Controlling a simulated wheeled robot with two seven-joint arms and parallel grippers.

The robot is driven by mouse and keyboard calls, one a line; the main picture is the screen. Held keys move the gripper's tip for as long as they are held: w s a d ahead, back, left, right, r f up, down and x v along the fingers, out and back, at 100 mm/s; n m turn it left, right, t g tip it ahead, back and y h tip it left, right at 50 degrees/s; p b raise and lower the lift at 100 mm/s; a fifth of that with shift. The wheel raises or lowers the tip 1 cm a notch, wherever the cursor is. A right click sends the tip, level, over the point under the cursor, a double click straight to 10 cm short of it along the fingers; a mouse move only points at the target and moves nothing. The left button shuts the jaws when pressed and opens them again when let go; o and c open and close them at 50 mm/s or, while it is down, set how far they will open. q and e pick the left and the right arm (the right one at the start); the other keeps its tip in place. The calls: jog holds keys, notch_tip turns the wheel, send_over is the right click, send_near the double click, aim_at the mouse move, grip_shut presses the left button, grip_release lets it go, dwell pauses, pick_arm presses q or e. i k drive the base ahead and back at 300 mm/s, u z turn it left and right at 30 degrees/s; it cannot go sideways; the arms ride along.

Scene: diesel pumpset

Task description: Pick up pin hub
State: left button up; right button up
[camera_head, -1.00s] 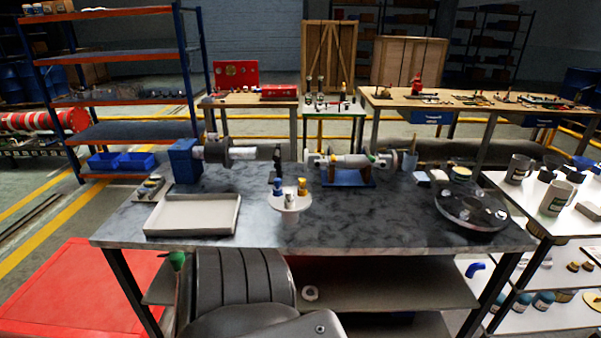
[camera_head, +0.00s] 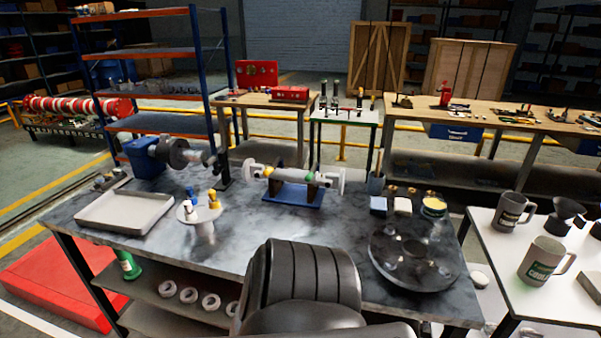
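I cannot tell for sure which part is the pin hub. A dark round flange (camera_head: 178,152) sits on a shaft at the blue block (camera_head: 146,158) on the left of the marbled bench. A pale shaft assembly (camera_head: 292,178) with a disc at its right end lies across a blue cradle (camera_head: 294,194) at the middle back. A white round stand (camera_head: 200,213) holds a few blue and yellow pegs. A dark round tray (camera_head: 412,262) on the right bears several small parts. Neither of my grippers shows in the head view.
An empty grey tray (camera_head: 128,211) lies at the bench's left. Several rings (camera_head: 190,294) lie on the shelf below. A white table (camera_head: 500,262) with mugs stands close on the right. My own dark body covers the bench's front middle. Bare bench top (camera_head: 262,222) lies before the cradle.

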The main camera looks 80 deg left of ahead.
aim_at(204, 212)
jog(key=i, duration=0.75)
jog(key=u, duration=2.1)
